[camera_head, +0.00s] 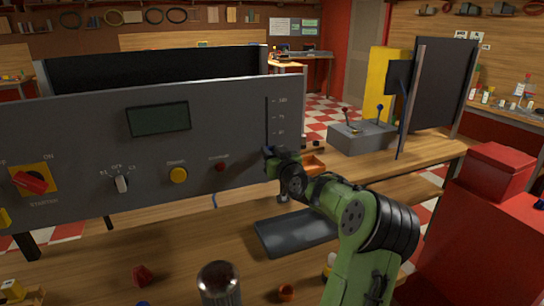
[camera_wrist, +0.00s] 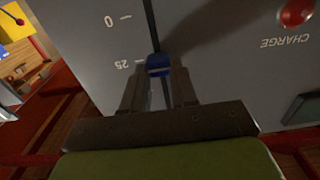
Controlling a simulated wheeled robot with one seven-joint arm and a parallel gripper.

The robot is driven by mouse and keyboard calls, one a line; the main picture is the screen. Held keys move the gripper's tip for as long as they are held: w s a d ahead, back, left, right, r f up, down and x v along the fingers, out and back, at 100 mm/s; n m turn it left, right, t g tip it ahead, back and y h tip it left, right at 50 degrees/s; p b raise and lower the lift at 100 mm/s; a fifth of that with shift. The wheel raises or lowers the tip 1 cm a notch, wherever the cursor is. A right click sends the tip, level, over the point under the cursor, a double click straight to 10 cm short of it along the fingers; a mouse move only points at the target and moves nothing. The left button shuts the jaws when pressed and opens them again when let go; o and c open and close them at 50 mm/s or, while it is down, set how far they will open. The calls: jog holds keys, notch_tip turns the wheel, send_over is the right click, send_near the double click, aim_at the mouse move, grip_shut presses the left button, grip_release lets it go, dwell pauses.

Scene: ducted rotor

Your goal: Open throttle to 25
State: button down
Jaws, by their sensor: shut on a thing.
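The throttle is a slider with a small blue knob (camera_wrist: 158,66) in a dark vertical slot on the grey control panel (camera_head: 215,100). My gripper (camera_wrist: 158,76) is shut on the blue knob, one finger on each side. The wrist view is upside down. In it the knob sits about level with the mark beside the 25 label (camera_wrist: 122,65), and the 0 label (camera_wrist: 110,21) is farther up the picture. In the head view my gripper (camera_head: 270,155) is at the lower part of the throttle scale (camera_head: 275,116) and hides the knob.
A red charge button (camera_wrist: 297,12) shows in the wrist view. A grey joystick box (camera_head: 362,137) stands behind right.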

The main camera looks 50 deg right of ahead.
jog(key=c, duration=0.9)
grip_release()
jog(key=shift+f, duration=0.15)
jog(key=b+v, duration=0.1)
jog(key=v, duration=1.4)
jog(key=shift+s+a, duration=0.2)
jog(key=shift+s, duration=0.15)
